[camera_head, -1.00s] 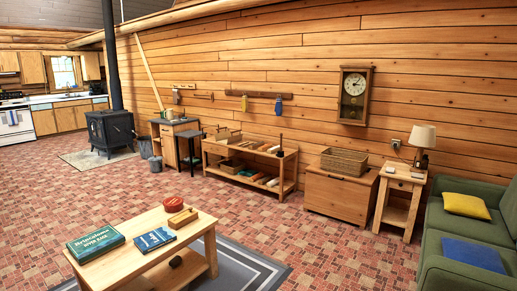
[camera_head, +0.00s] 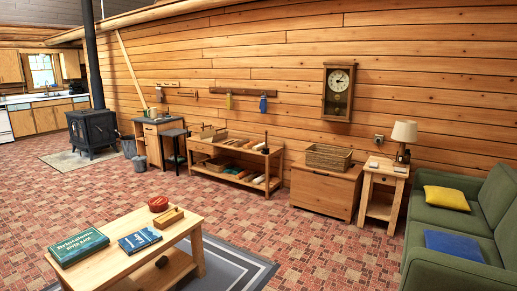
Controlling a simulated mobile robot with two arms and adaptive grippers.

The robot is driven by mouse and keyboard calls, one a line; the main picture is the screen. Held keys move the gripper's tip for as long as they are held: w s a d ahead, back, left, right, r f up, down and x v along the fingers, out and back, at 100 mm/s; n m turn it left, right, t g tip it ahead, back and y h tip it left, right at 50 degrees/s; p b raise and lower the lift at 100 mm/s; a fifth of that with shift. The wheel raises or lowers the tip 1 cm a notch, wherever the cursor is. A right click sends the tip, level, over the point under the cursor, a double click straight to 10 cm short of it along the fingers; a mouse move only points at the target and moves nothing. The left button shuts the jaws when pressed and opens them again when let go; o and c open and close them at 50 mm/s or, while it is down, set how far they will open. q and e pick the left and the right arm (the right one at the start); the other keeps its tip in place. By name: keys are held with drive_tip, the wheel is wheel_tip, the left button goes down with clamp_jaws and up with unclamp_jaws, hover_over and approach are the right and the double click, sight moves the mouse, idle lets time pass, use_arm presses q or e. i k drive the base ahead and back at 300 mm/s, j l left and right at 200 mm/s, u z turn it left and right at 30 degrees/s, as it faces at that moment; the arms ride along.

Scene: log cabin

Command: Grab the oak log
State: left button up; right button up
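I cannot make out an oak log for certain in the head view. A low wooden shelf bench (camera_head: 281,160) against the log wall holds several small items, some pale and some orange, too small to tell apart. A brown wooden block-like object (camera_head: 169,217) lies on the coffee table (camera_head: 120,262). Neither of my grippers is in view.
A wooden chest (camera_head: 324,192), a side table (camera_head: 383,178) and a green sofa (camera_head: 444,268) line the right. The brick floor (camera_head: 310,238) between is open.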

sight(237, 144)
drive_tip(key=i+u, duration=0.1)
drive_tip(key=i, duration=0.25)
drive_tip(key=i+j, duration=0.1)
drive_tip(key=i, duration=0.4)
drive_tip(key=i+z, duration=0.15)
drive_tip(key=i, duration=0.35)
drive_tip(key=i+j, duration=0.2)
drive_tip(key=i, duration=0.25)
drive_tip(key=i+j+z, duration=0.15)
drive_tip(key=i, duration=0.35)
drive_tip(key=i+j, duration=0.15)
drive_tip(key=i, duration=0.35)
drive_tip(key=i+j+z, duration=0.15)
drive_tip(key=i, duration=0.3)
drive_tip(key=i+l+z, duration=0.1)
drive_tip(key=i+z, duration=0.15)
drive_tip(key=i, duration=0.5)
drive_tip(key=i+z, duration=0.3)
drive_tip(key=i, duration=0.45)
drive_tip(key=i+j+u, duration=0.2)
drive_tip(key=i+u, duration=0.65)
drive_tip(key=i, duration=0.25)
drive_tip(key=i+l+u, duration=0.25)
drive_tip(key=i+u, duration=0.2)
drive_tip(key=i+l+u, duration=0.1)
drive_tip(key=i+u, duration=0.3)
drive_tip(key=i, duration=0.9)
